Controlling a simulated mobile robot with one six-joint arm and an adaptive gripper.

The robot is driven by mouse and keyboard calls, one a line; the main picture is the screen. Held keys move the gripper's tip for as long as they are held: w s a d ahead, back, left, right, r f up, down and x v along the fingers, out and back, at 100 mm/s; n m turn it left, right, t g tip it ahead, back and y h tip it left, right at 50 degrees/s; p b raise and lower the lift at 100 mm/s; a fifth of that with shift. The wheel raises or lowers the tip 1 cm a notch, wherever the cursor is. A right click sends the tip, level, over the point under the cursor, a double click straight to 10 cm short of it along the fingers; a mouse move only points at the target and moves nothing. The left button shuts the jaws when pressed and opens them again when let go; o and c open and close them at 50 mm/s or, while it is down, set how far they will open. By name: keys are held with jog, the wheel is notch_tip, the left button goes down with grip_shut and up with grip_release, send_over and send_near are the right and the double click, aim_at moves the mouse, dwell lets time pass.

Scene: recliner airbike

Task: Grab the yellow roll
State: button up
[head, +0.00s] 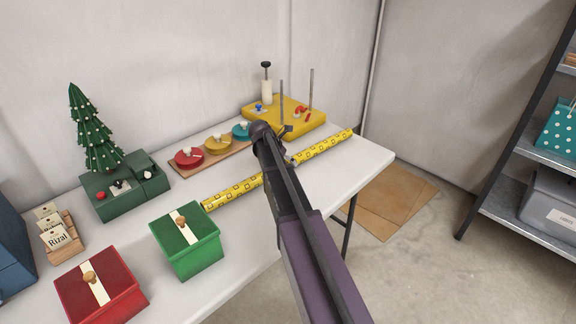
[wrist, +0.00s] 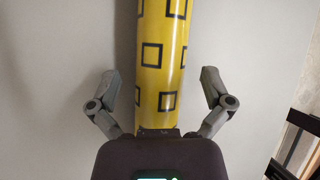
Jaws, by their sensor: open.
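The yellow roll (head: 323,148) is a long tube with dark square outlines, lying diagonally across the white table. My arm hides its middle part in the head view. In the wrist view the roll (wrist: 163,60) runs upright through the picture, between the two spread fingers of my gripper (wrist: 163,88). The fingers stand apart from the roll, with a gap on both sides. My gripper is open and holds nothing. In the head view my arm covers most of the gripper.
On the white table (head: 345,172) stand a green box (head: 201,258), a red box (head: 120,300), a board with coloured discs (head: 190,170) and a yellow base with rods (head: 310,125). A small tree (head: 95,140) stands at left. A metal shelf (head: 545,155) is at right.

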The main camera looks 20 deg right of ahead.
jog(key=c, duration=1.3)
jog(key=shift+r, duration=0.15)
notch_tip(320, 180, up, 10)
jog(key=p, duration=1)
jog(key=shift+c, duration=0.2)
